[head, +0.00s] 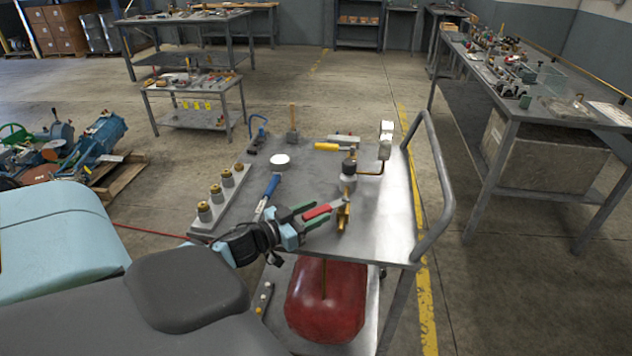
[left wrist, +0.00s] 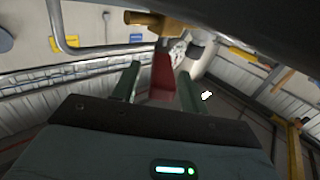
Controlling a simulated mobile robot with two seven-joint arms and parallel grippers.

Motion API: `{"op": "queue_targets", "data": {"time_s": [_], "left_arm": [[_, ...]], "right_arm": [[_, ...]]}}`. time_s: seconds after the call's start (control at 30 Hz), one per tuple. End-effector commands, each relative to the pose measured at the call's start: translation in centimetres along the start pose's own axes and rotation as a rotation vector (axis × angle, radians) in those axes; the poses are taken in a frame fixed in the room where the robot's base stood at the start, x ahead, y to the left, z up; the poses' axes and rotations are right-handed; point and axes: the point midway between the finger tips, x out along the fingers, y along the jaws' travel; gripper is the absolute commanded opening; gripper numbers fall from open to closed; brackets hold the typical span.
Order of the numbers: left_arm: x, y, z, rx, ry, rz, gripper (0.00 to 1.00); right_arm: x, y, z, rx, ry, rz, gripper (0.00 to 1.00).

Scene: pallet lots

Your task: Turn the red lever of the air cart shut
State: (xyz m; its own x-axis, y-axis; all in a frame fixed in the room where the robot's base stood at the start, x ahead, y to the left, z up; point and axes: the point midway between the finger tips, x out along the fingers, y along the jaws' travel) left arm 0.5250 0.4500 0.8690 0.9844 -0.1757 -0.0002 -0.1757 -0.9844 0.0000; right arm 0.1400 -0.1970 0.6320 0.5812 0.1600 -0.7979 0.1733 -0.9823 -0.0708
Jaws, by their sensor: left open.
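The air cart (head: 385,215) is a grey metal cart with a bent tube handle on its right. A brass valve (head: 343,215) stands near the front of its top, and its red lever (head: 317,212) points left toward my arm. My left gripper (head: 307,213) is open, with its green fingers on either side of the lever. In the left wrist view the red lever (left wrist: 163,78) lies between the two fingers (left wrist: 158,85), with the brass valve body (left wrist: 155,20) beyond. I cannot tell whether a finger touches the lever. My right gripper is not in view.
A dark gauge fitting (head: 348,170) and a pipe with a white box (head: 386,138) stand behind the valve. A blue-handled tool (head: 271,188) and a block with brass fittings (head: 220,198) lie left. A red tank (head: 325,300) sits below. The cart's top right is clear.

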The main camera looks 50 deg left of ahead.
Motion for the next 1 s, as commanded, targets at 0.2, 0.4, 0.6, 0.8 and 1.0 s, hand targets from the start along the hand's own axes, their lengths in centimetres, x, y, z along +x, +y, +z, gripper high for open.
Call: {"op": "queue_targets", "data": {"time_s": [0.2, 0.4, 0.6, 0.8, 1.0], "left_arm": [[-3.1, 0.0, 0.1, 0.000, -0.003, -0.001, 0.44], [-5.5, 0.0, 0.1, 0.000, -0.001, 0.000, 0.44], [-6.6, 0.0, 0.0, -0.001, 0.000, -0.001, 0.44], [-6.8, 0.0, -0.1, 0.000, 0.000, -0.001, 0.44], [-6.7, 0.0, 0.0, 0.005, 0.001, -0.002, 0.31]], "right_arm": [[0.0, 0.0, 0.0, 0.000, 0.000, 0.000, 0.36], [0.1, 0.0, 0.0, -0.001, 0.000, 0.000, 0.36], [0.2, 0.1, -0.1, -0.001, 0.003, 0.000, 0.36], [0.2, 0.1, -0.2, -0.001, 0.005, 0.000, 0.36], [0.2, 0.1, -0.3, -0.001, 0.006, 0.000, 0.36]]}}
